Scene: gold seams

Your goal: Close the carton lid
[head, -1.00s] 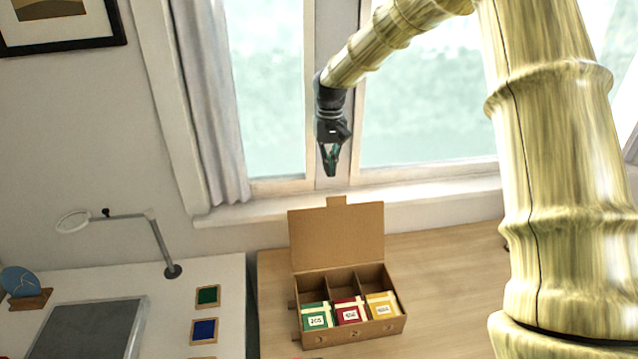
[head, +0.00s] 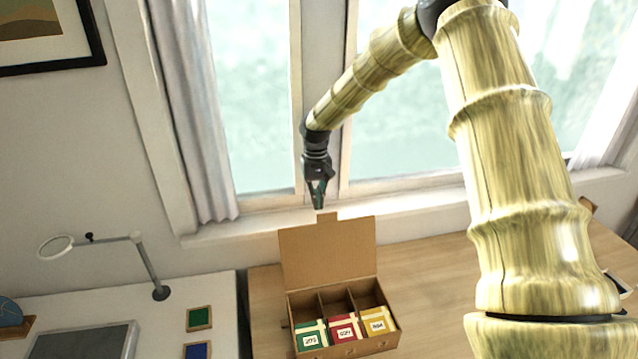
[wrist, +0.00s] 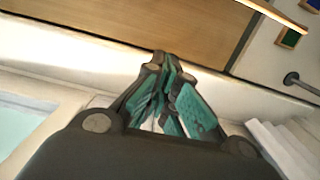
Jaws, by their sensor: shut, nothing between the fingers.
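The cardboard carton (head: 290,306) stands on the wooden table with its lid (head: 328,250) raised, leaning back toward the window. Inside, green (head: 310,335), red (head: 344,328) and yellow (head: 378,322) packets sit in separate front compartments. The exact gap in depth is hard to tell. In the wrist view my gripper's teal-padded fingers (wrist: 170,95) are together, and the carton is not clearly identifiable.
The wooden table (head: 430,270) is clear to the carton's right. The window sill (head: 400,212) runs behind it. To the left, a white desk (head: 200,290) holds a magnifier lamp (head: 150,265), a grey panel (head: 85,342), and green (head: 199,318) and blue (head: 197,351) swatches.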

